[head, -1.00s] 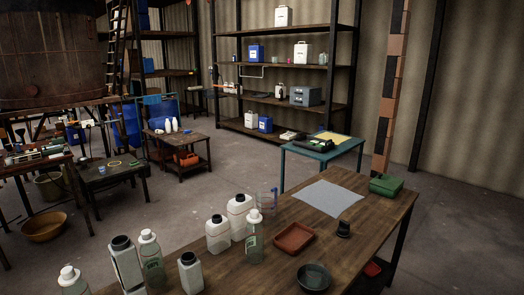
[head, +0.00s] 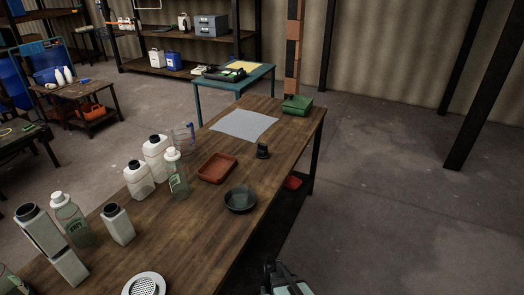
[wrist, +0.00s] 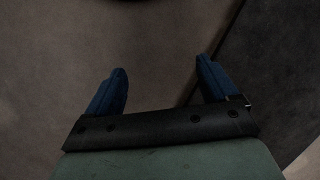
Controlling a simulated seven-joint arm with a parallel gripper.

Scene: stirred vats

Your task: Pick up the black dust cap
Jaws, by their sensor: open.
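A small black object, which looks like the black dust cap (head: 262,151), stands on the wooden table near its right edge in the head view. It lies right of a reddish-brown tray (head: 216,168) and beyond a dark round dish (head: 240,200). My gripper (wrist: 160,70) shows in the wrist view with its two blue fingers wide apart and nothing between them. Only bare floor and a dark band show beyond the fingers. The cap is not in the wrist view. Part of my arm shows at the bottom edge of the head view, right of the table.
Several bottles (head: 173,175) and a clear jug (head: 183,135) stand along the table's left side. A grey sheet (head: 244,124) and a green box (head: 297,105) lie at the far end. A strainer (head: 145,285) is at the near edge. Floor right of the table is clear.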

